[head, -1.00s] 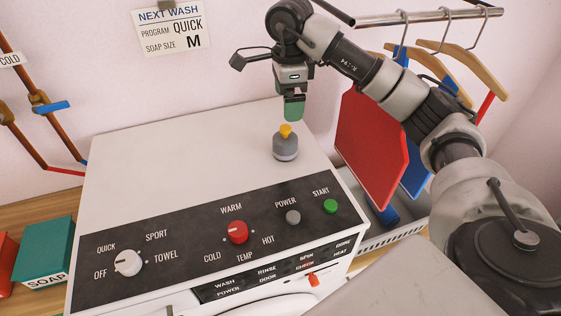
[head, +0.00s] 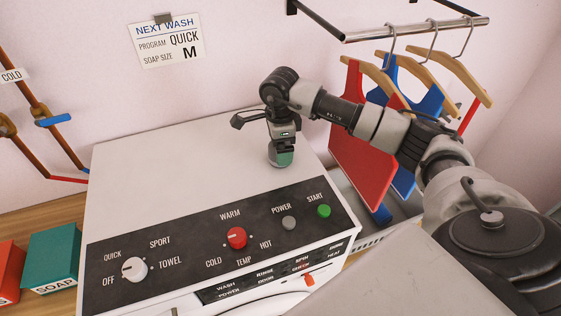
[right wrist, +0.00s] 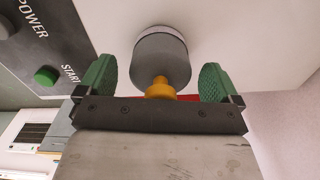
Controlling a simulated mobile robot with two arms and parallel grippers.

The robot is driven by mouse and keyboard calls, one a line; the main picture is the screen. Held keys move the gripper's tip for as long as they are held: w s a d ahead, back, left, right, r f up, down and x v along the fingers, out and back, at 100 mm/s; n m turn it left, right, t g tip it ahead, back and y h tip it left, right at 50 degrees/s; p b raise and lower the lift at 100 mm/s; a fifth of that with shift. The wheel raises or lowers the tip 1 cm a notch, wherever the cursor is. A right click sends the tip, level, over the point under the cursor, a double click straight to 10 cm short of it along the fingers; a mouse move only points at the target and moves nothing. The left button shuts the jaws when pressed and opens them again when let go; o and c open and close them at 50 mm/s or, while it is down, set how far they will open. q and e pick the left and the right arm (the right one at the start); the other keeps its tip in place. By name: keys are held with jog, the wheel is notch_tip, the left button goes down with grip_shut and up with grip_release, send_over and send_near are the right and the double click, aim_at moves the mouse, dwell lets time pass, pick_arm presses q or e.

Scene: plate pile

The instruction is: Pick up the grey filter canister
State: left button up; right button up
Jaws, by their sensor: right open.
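The grey filter canister (right wrist: 162,60) with its yellow knob (right wrist: 159,87) stands on top of the white washing machine. In the head view it is mostly hidden behind my right gripper (head: 282,158); only a small grey part shows below the fingers. In the right wrist view my right gripper (right wrist: 159,83) is open, with one green finger on each side of the canister. The yellow knob lies between the fingers, with gaps on both sides. My left gripper is not in view.
The washing machine's top (head: 190,165) is clear around the canister. A control panel (head: 200,255) with knobs and buttons lies in front. Red and blue garments (head: 365,145) hang on a rail at the right. A soap box (head: 50,258) stands at the left.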

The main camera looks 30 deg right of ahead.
jog(key=shift+c, duration=0.3)
jog(key=shift+w, duration=0.1)
jog(key=c, duration=1.4)
notch_tip(320, 180, up, 10)
jog(key=b, duration=0.4)
jog(key=shift+f, duration=0.15)
notch_tip(320, 180, up, 8)
jog(key=shift+r, duration=0.2)
